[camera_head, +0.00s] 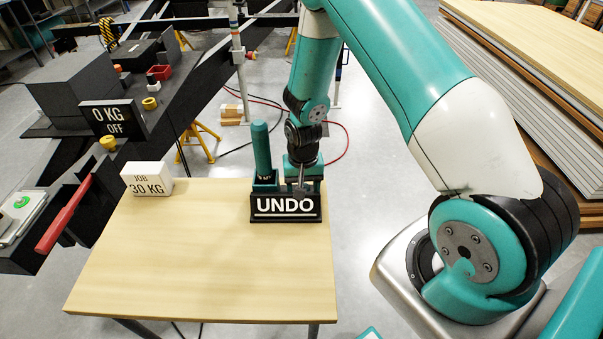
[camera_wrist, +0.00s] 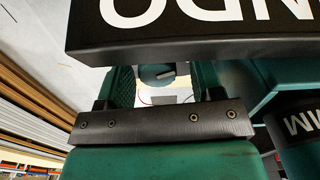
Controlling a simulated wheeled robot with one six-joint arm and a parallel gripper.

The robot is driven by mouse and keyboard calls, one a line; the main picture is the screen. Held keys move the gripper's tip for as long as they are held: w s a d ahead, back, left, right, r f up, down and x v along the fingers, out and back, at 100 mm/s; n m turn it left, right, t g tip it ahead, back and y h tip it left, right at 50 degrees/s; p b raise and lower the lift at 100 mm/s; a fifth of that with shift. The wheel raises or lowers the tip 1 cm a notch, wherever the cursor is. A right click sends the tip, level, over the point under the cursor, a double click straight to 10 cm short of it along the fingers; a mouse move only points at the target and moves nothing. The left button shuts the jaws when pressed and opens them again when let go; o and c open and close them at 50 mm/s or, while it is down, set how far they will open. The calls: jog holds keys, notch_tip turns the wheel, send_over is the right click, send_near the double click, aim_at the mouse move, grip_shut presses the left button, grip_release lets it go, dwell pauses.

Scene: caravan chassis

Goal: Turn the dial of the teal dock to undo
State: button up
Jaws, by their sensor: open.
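The teal dock (camera_head: 265,184) stands at the back right of the wooden table, with a black sign (camera_head: 286,208) reading UNDO on its front. An upright teal cylindrical tool (camera_head: 262,148) stands in its left part. My gripper (camera_head: 303,184) points down at the dock's right part, just behind the sign, which hides its tips. In the wrist view, my gripper's two fingers (camera_wrist: 163,88) are apart. A round teal part with a grey bar, seemingly the dial (camera_wrist: 156,75), shows between them. I cannot tell whether they touch it. The sign (camera_wrist: 200,25) crosses the top of the wrist view.
The wooden table (camera_head: 210,265) is clear at front. A white block (camera_head: 147,179) reading JOB 30 KG stands at its back left. A black display (camera_head: 113,119) reads 0 KG OFF on the dark chassis. Stacked panels (camera_head: 540,60) stand at the right.

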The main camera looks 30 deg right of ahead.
notch_tip(320, 180, up, 17)
jog(key=b, duration=0.1)
jog(key=shift+r, duration=0.15)
dwell(0.5)
jog(key=s+a+r+n+y, duration=0.2)
jog(key=s+a+r+n, duration=0.4)
jog(key=s, duration=0.5)
jog(key=s+a+r+n+y, duration=0.2)
jog(key=s+a+r+n, duration=0.4)
jog(key=s+a, duration=0.4)
jog(key=shift+s+a+r+n, duration=0.4)
jog(key=shift+a+r, duration=0.1)
jog(key=shift+r, duration=0.4)
